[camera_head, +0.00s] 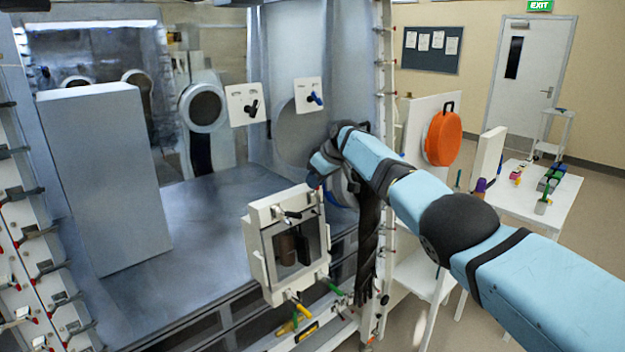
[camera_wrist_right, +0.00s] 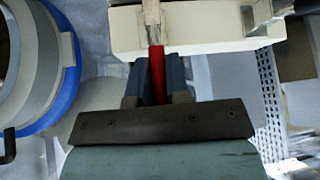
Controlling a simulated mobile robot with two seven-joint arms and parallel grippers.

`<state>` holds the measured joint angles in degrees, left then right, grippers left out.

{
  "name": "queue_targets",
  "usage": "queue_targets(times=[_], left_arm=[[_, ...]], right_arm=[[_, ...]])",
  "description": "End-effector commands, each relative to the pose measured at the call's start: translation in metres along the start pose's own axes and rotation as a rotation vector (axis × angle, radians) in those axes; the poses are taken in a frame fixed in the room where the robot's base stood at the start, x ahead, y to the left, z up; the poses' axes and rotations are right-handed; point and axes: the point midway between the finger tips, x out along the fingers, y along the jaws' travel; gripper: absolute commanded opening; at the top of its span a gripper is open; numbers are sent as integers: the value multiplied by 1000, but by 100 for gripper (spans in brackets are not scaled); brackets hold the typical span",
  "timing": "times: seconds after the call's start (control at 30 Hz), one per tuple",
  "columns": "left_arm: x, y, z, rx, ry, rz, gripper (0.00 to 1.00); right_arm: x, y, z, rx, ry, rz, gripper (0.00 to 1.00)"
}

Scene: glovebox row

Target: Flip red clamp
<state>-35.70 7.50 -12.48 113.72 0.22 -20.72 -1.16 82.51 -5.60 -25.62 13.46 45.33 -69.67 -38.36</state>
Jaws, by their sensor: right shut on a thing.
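The red clamp's handle (camera_wrist_right: 157,72) stands upright in the right wrist view, between the two blue-grey fingers of my right gripper (camera_wrist_right: 157,80). The gripper is shut on it. The handle's upper end meets a pale metal part on a cream frame bar (camera_wrist_right: 210,28). In the head view my right arm reaches in from the right to the upper right corner of a small cream-framed window door (camera_head: 258,262). The arm's end hides most of the red clamp and the fingers there. My left gripper is not in view.
The door also carries clamps with yellow (camera_head: 302,308) and green (camera_head: 334,289) handles at its lower edge. A blue-ringed round port (camera_wrist_right: 65,80) lies close at left in the wrist view. A tall grey box (camera_head: 105,180) stands on the left. A white table (camera_head: 530,205) is at right.

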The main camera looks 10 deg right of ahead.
Motion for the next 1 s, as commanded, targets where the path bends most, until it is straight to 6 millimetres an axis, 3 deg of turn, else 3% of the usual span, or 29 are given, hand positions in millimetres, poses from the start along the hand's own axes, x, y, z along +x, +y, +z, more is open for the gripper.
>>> queue_targets(times=[0.37, 0.4, 0.5, 1.0], left_arm=[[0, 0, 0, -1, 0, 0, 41], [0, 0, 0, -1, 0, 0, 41], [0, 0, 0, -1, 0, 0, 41], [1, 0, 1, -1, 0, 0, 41]], right_arm=[[2, -1, 2, 1, -7, -4, 0], [2, -1, 2, 1, -7, -4, 25], [2, -1, 2, 1, -6, -3, 41], [-12, 1, 0, -1, 0, -3, 41]])
